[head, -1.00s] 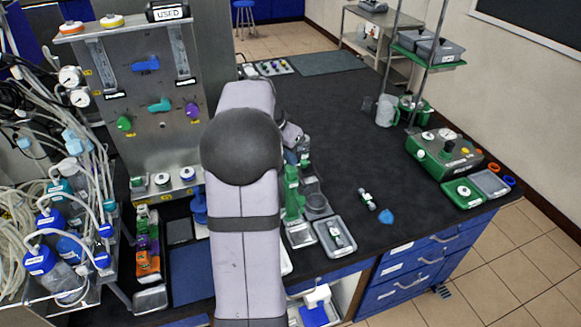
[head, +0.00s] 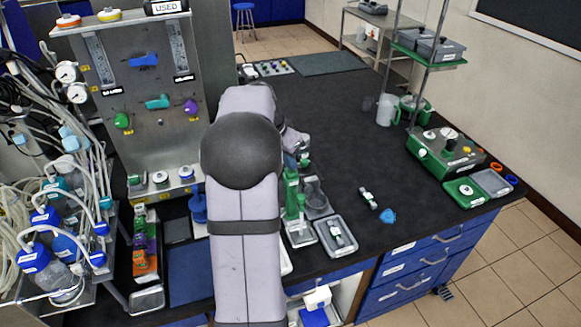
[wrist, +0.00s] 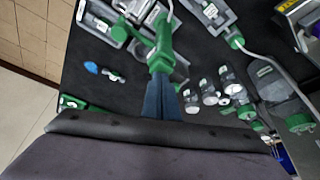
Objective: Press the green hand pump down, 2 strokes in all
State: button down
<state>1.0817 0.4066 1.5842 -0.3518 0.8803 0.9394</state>
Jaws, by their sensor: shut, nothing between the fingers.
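The green hand pump (head: 292,196) stands upright on the bench just right of my arm in the head view, partly hidden by the arm. In the wrist view the pump's green top (wrist: 160,58) lies straight ahead of my blue fingers. My gripper (wrist: 160,84) is shut with nothing between the fingers. Its tips overlap the near edge of the pump's top in that view; I cannot tell whether they touch it or are just above it. In the head view the fingertips are mostly hidden by my arm.
A grey tray (head: 353,247) with a small part in it sits right of the pump. A small vial (head: 368,200) and a blue piece (head: 388,216) lie further right. Several clear bottles (wrist: 208,92) stand close to the fingers. The bench's middle (head: 345,130) is clear.

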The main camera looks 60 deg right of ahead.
jog(key=shift+f, duration=0.15)
jog(key=shift+r+p, duration=1.15)
jog(key=shift+r, duration=0.3)
jog(key=shift+f, duration=0.2)
jog(key=shift+f+b, duration=1.3)
jog(key=shift+f, duration=0.1)
jog(key=shift+r, duration=0.1)
jog(key=shift+r+p, duration=1.2)
jog(key=shift+r, duration=0.3)
notch_tip(320, 180, up, 6)
jog(key=p, duration=0.4)
jog(key=shift+p, duration=0.3)
